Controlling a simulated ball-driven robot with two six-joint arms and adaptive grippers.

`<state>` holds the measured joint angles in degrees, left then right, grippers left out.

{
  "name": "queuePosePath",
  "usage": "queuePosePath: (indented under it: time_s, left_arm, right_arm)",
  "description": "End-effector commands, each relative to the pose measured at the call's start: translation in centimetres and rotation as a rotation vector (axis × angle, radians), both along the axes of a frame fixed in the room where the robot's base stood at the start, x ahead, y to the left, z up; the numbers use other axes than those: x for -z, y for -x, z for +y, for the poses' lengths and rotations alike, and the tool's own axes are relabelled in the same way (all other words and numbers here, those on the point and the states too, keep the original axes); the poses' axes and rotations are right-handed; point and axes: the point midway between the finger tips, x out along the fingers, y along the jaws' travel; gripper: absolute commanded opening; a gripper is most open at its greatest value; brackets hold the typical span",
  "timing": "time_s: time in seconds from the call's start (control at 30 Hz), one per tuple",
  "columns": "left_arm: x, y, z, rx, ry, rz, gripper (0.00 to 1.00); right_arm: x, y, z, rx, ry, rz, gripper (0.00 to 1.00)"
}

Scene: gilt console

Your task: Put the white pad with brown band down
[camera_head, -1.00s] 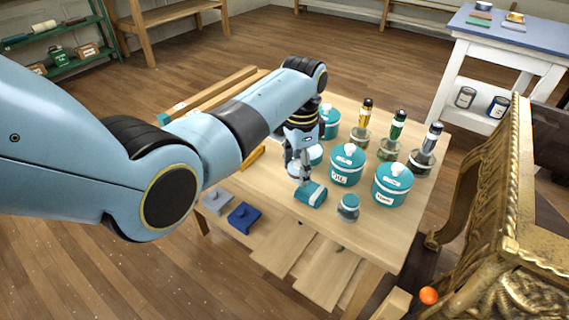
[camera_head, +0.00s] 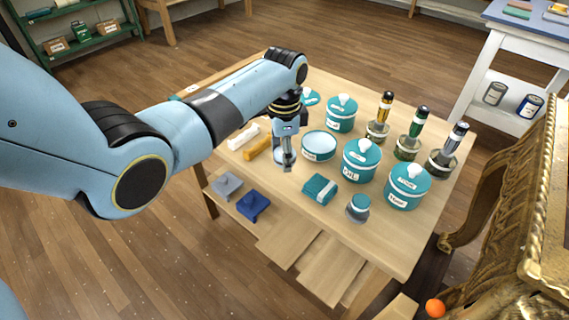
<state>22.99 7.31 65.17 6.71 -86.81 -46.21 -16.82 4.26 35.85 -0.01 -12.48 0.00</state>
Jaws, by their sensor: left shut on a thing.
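My left gripper (camera_head: 286,164) points down over the left front part of the wooden table (camera_head: 385,245). It is shut on the white pad with brown band. The pad hardly shows between the fingers, and its band cannot be made out. I cannot tell whether it touches the table. A teal pad with a white band (camera_head: 320,190) lies apart, right of and nearer than the fingertips. My right gripper is not in view.
A round teal tin with a pale top (camera_head: 319,147) stands close right of the gripper. Teal lidded jars (camera_head: 361,161) and several bottles (camera_head: 409,147) stand farther right. A yellow block (camera_head: 258,147) and a white piece (camera_head: 243,137) lie left. A small jar (camera_head: 358,208) stands in front.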

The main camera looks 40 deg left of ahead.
Motion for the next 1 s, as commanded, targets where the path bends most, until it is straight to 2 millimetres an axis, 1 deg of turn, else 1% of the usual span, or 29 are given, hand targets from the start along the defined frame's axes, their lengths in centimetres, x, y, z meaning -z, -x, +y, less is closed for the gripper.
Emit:
queuePosePath:
  time_s: [0.03,0.1,0.2,0.4,0.6,0.63,0.8,1.0]
  left_arm:
    - [1.1,0.1,0.0,0.000,0.002,0.004,0.08]
    - [2.3,0.1,-0.1,0.000,0.002,0.004,0.08]
    - [3.4,0.1,-0.1,0.001,0.002,0.003,0.08]
    - [3.5,0.0,-0.1,0.001,0.001,0.001,0.08]
    - [3.9,0.0,-0.1,0.001,0.000,0.001,0.08]
    - [3.9,0.0,-0.1,0.001,0.001,0.001,0.51]
    - [3.8,0.0,-0.1,0.001,0.000,0.001,0.72]
    - [3.8,0.0,-0.1,0.001,0.000,0.001,0.72]
  right_arm:
    - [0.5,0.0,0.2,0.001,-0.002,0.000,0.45]
    - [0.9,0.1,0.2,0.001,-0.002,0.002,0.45]
    - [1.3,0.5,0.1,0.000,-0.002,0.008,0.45]
    - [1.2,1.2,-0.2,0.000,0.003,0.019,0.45]
    - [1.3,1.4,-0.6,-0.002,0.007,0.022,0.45]
    - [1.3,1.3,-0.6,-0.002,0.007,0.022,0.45]
    - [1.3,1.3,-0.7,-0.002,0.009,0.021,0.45]
    - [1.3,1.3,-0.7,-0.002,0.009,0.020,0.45]
